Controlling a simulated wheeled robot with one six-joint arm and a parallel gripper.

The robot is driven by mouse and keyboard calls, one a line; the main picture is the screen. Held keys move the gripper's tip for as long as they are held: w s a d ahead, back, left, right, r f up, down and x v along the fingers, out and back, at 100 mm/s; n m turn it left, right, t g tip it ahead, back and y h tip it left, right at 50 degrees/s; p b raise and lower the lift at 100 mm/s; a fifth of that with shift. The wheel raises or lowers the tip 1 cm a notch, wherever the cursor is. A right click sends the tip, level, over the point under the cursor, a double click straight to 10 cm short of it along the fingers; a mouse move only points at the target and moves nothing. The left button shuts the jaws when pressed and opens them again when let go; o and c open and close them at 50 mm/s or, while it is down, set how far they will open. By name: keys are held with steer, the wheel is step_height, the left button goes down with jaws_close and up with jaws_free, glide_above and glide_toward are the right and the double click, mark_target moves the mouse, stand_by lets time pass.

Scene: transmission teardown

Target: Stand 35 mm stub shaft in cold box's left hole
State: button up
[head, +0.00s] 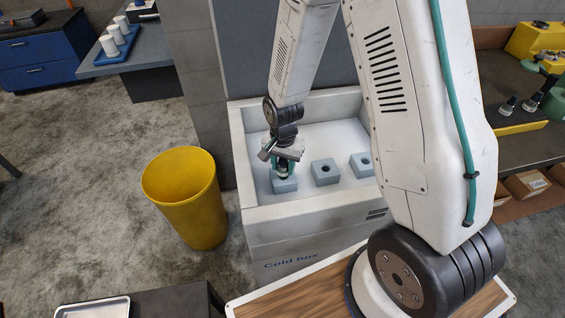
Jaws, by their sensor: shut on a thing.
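The cold box (290,237) is a white open-topped chest with "Cold box" on its front. Inside it, several pale blue blocks stand in a row: the left block (285,186), the middle block (325,173) and the right block (361,165). Dark holes show in the tops of the middle and right blocks. My gripper (282,170) points down right above the left block, its fingers close to the block's top. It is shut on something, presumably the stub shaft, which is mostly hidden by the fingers. I cannot tell whether the shaft is in the hole.
A yellow bin (187,197) stands on the floor left of the cold box. A blue tray with white cylinders (109,46) is on a bench at the upper left. A workbench (490,82) is at the right. The box walls surround the blocks.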

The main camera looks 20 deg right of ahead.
steer(key=shift+f, duration=0.55)
steer(key=shift+f, duration=0.1)
steer(key=o, duration=1.4)
steer(key=shift+c, duration=0.2)
step_height(320, 180, up, 8)
steer(key=shift+f, duration=0.1)
